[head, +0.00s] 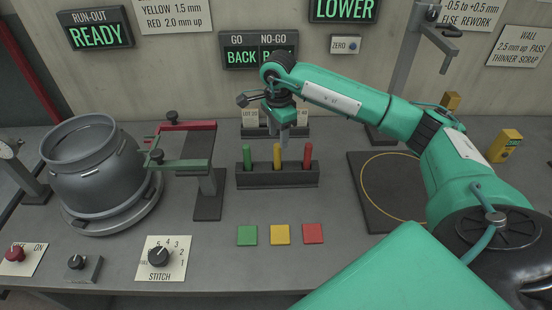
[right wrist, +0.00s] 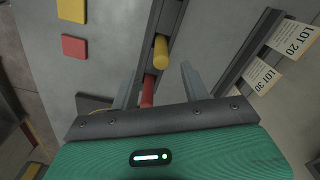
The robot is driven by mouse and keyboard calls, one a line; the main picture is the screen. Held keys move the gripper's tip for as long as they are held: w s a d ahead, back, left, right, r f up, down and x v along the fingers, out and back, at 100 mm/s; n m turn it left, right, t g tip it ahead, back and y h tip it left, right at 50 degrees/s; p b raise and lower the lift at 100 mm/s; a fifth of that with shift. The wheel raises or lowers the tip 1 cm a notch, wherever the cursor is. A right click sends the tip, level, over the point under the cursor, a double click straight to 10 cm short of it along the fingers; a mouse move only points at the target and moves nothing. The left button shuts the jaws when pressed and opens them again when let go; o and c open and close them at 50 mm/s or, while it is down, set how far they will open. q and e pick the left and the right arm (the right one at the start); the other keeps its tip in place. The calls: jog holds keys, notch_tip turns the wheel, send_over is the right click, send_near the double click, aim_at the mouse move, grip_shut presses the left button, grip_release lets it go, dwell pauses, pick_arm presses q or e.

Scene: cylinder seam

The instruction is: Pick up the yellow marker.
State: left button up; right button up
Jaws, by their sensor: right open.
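The yellow marker (head: 277,156) stands upright in the middle of a dark rack (head: 250,181), between a green marker (head: 247,157) and a red marker (head: 308,155). My right gripper (head: 284,140) is above and just behind the rack, near the yellow marker. In the right wrist view its two fingers (right wrist: 158,72) are apart with nothing held. There the yellow marker (right wrist: 161,48) shows just beyond the fingertips, and the red marker (right wrist: 148,90) appears between the fingers, lower down. I cannot tell the exact height gap. My left gripper is not in view.
Lot cards (head: 250,117) stand in a holder behind the gripper. A grey cylinder (head: 95,165) and a clamp stand (head: 208,190) are at the left. Green, yellow (head: 279,234) and red squares lie in front of the rack. A dark pad (head: 375,200) lies at the right.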

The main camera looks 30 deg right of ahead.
aim_at(278, 146)
notch_tip(278, 146, down, 4)
jog(key=shift+f+p, duration=0.15)
jog(key=shift+p, duration=0.15)
jog(key=shift+f, duration=0.25)
notch_tip(278, 146, down, 3)
jog(key=shift+a+r+p, duration=0.1)
jog(key=shift+r+p, duration=0.1)
jog(key=shift+p, duration=0.7)
notch_tip(278, 146, down, 2)
jog(key=shift+w+f, duration=0.1)
jog(key=shift+f, duration=0.25)
grip_shut()
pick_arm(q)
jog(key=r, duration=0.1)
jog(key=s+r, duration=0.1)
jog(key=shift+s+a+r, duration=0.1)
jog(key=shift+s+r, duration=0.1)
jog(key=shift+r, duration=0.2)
